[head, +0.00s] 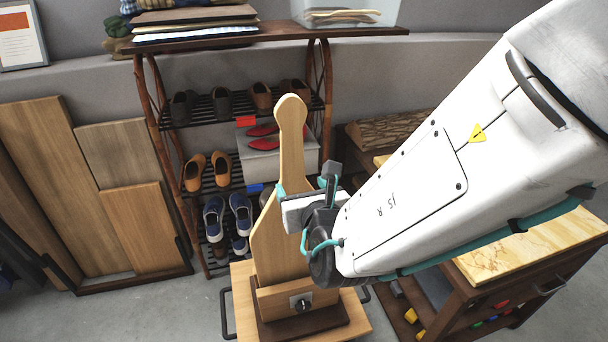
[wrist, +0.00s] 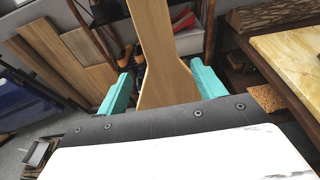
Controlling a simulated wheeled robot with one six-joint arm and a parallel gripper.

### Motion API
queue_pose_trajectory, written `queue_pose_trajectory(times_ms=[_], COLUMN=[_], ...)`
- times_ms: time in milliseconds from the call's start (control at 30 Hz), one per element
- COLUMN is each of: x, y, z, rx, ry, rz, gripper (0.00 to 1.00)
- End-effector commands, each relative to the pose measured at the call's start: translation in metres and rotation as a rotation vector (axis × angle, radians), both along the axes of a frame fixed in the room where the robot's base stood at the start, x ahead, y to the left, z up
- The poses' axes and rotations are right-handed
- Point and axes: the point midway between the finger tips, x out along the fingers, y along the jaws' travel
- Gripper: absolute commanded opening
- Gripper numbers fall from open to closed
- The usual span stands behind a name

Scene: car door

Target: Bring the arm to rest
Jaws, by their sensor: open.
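My gripper (head: 304,192) shows near the middle of the head view, at the end of my white arm, which reaches in from the upper right. In the wrist view my gripper (wrist: 162,86) is open, with its two teal fingers wide apart. A tall wooden paddle-shaped board (head: 291,135) stands upright on a wooden stand; in the wrist view the board (wrist: 155,45) shows between and beyond the fingers. Nothing is visibly clamped. My gripper overlaps the board's right side in the head view; whether they touch I cannot tell.
A shoe rack (head: 215,180) stands behind the board. Wooden panels (head: 65,185) lean at the left. A marble-topped table (head: 535,247) is at the right, under my arm. The wrist view has a blue car-like body (wrist: 25,85) at the left edge. Grey floor (head: 130,312) is clear at lower left.

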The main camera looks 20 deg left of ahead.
Motion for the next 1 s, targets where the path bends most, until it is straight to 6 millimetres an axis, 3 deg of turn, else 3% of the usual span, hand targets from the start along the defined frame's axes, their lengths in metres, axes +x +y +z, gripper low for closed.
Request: queue_pose_trajectory(times_ms=[400, 567, 667, 800, 900, 1000], x=[-0.004, 0.007, 0.017, 0.03, 0.026, 0.008], y=[-0.003, -0.026, -0.062, -0.147, -0.212, -0.274], z=[0.002, 0.0, 0.003, 0.02, 0.03, 0.035], rx=[0.008, 0.08, 0.176, 0.372, 0.527, 0.692], ry=[0.001, 0.044, 0.092, 0.149, 0.186, 0.224], rz=[-0.003, -0.152, -0.355, -0.742, -1.034, -1.329], gripper=[0.69, 0.69, 0.69, 0.69, 0.69, 0.69])
